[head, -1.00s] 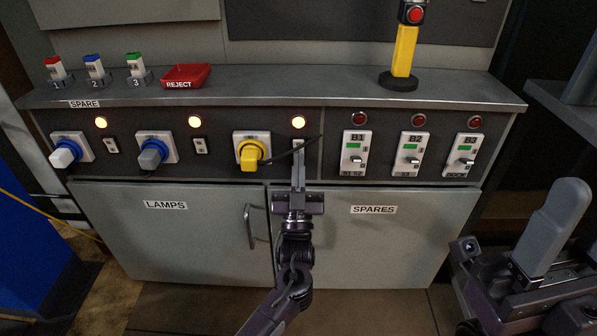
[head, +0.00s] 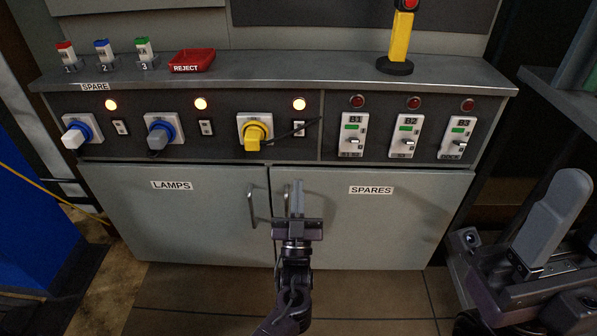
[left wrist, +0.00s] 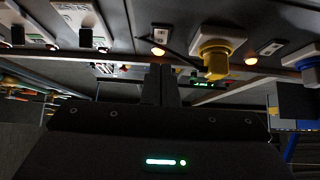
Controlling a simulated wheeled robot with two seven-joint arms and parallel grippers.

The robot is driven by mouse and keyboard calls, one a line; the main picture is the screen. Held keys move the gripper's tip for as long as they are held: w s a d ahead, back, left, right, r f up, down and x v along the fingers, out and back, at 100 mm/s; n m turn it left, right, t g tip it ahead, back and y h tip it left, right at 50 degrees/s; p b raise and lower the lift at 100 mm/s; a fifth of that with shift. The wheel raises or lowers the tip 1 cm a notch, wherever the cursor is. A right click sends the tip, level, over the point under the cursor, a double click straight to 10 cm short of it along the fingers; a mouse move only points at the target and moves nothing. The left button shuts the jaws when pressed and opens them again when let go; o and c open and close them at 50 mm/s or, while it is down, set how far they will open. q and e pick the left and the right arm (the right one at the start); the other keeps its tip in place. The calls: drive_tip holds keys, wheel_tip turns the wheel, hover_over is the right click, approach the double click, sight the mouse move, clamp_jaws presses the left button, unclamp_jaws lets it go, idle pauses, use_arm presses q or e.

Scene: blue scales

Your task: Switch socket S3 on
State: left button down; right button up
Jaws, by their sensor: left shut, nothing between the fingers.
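No S3 label is readable; the yellow-plug socket is third from the left. A small switch (head: 299,129) stands to its right, crossed by a thin dark strand; its position is too small to tell. The lamp (head: 299,104) above it glows. My left gripper (head: 297,183) is shut and empty, in front of the cabinet doors below that switch. The left wrist view shows its fingers (left wrist: 160,84) below the yellow plug (left wrist: 215,60). My right gripper (head: 555,220) is at the right.
Breakers B1 (head: 353,135), B2 (head: 407,136) and B3 (head: 459,137) are to the right. The ledge above holds a red reject tray (head: 192,61) and a yellow post (head: 402,40). A door handle (head: 252,207) protrudes left of my left gripper.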

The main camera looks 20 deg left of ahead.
use_arm(q)
drive_tip(key=shift+w+f+v, duration=0.1)
drive_tip(key=shift+v, duration=0.6)
drive_tip(key=shift+w+f+v, duration=0.1)
drive_tip(key=shift+f+v, duration=0.05)
drive_tip(key=shift+v, duration=0.55)
